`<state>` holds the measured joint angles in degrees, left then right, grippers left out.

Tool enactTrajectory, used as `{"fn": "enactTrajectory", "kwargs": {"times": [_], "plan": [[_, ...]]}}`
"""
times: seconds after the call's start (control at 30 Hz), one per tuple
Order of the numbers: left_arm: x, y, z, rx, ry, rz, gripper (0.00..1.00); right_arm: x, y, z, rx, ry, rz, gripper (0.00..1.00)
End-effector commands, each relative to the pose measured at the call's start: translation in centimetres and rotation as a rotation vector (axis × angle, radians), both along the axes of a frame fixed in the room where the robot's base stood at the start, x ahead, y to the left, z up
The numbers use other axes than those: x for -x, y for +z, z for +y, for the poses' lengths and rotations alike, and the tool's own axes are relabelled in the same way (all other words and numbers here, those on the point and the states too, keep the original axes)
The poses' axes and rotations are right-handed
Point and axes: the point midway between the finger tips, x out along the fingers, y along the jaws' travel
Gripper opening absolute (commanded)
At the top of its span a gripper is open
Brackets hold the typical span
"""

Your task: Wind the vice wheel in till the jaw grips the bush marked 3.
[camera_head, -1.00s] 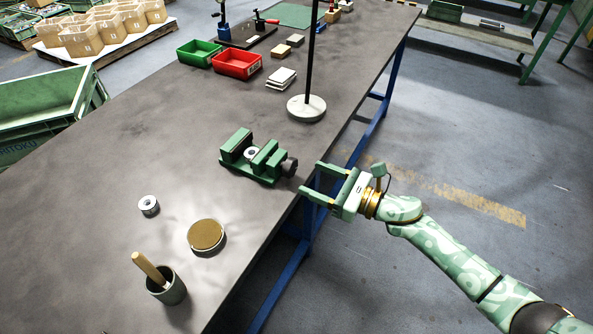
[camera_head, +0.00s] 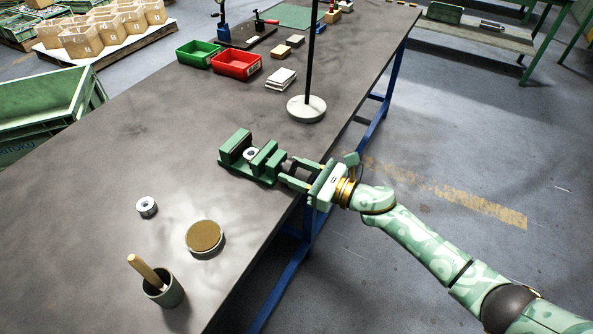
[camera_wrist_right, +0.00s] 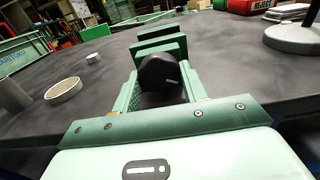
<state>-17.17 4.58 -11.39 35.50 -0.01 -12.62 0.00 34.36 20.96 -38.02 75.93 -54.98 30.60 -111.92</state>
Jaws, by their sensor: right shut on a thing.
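The green vice (camera_head: 262,178) stands on the grey bench near its right edge. A pale ring-shaped bush (camera_head: 250,153) sits between its jaws. Its mark is too small to read, and I cannot tell whether the moving jaw touches it. My right gripper (camera_head: 291,173) is shut on the black vice wheel (camera_wrist_right: 158,72), with one finger on each side in the right wrist view. In the head view the fingers mostly hide the wheel. A second pale bush (camera_head: 147,207) lies on the bench left of the vice. My left gripper is not in view.
A round brown-topped dish (camera_head: 204,236) and a dark cup with a wooden handle (camera_head: 165,290) stand at the near end. A lamp-like post on a white base (camera_head: 306,108) stands behind the vice. Red (camera_head: 237,63) and green (camera_head: 199,52) bins are farther back.

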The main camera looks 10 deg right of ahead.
Motion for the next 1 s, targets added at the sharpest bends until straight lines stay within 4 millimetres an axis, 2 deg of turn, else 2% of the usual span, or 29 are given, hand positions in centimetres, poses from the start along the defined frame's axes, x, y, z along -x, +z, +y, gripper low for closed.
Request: {"fn": "enactTrajectory", "kwargs": {"times": [0.27,1.0], "plan": [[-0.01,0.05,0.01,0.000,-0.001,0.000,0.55,0.01,-0.01,-0.02,-0.042,0.000,0.058,0.20],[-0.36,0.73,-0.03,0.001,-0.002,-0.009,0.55,0.10,0.05,0.06,-0.326,-0.001,0.448,0.20]]}}
